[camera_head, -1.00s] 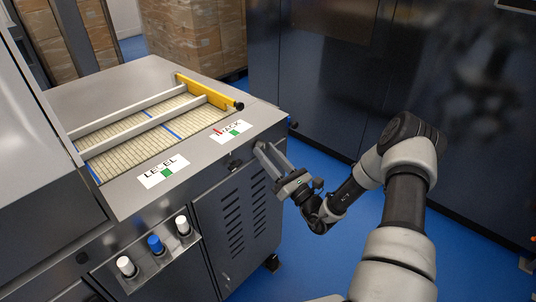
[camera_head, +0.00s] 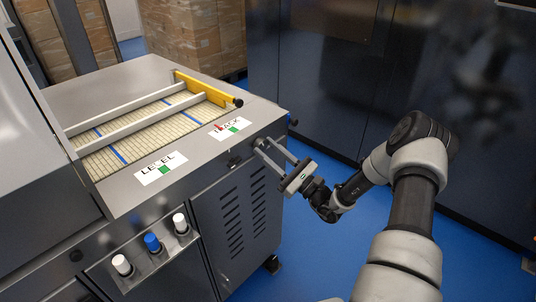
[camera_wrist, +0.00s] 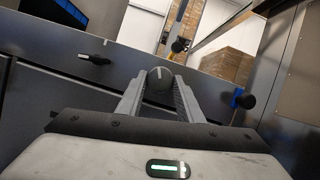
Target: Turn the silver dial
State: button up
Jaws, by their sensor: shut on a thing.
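The silver dial (camera_wrist: 160,76) is a round grey knob with a pale pointer line, on the grey front panel of the machine. My gripper (camera_wrist: 160,84) is shut on it, one finger on each side, in the wrist view. In the head view my gripper (camera_head: 264,147) reaches the machine's front face below the right label, and its fingers hide most of the dial there. The pointer line stands near upright in the wrist view.
A black handle (camera_wrist: 94,59) sits left of the dial. The machine's top carries a slatted conveyor (camera_head: 120,150), a yellow bar (camera_head: 205,88) and two labels with red and green marks. Blue floor is free at right.

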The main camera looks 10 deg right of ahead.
jog(key=n+g, duration=0.1)
jog(key=n, duration=0.2)
jog(key=n+g+y+b, duration=0.1)
jog(key=n, duration=0.2)
jog(key=n+g+y+b, duration=0.1)
jog(key=n+g, duration=0.1)
jog(key=n, duration=0.1)
jog(key=shift+w+d, duration=0.15)
jog(key=shift+d, duration=0.1)
jog(key=n+g, duration=0.1)
jog(key=n, duration=0.1)
jog(key=n+g+b, duration=0.1)
jog(key=n, duration=0.1)
jog(key=n+g+b, duration=0.1)
jog(key=n, duration=0.2)
jog(key=shift+d+r, duration=0.1)
jog(key=shift+r, duration=0.2)
jog(key=o, duration=1.1)
jog(key=shift+c, duration=0.2)
jog(key=p+v, duration=0.1)
jog(key=v, duration=1.6)
jog(key=shift+d, duration=0.2)
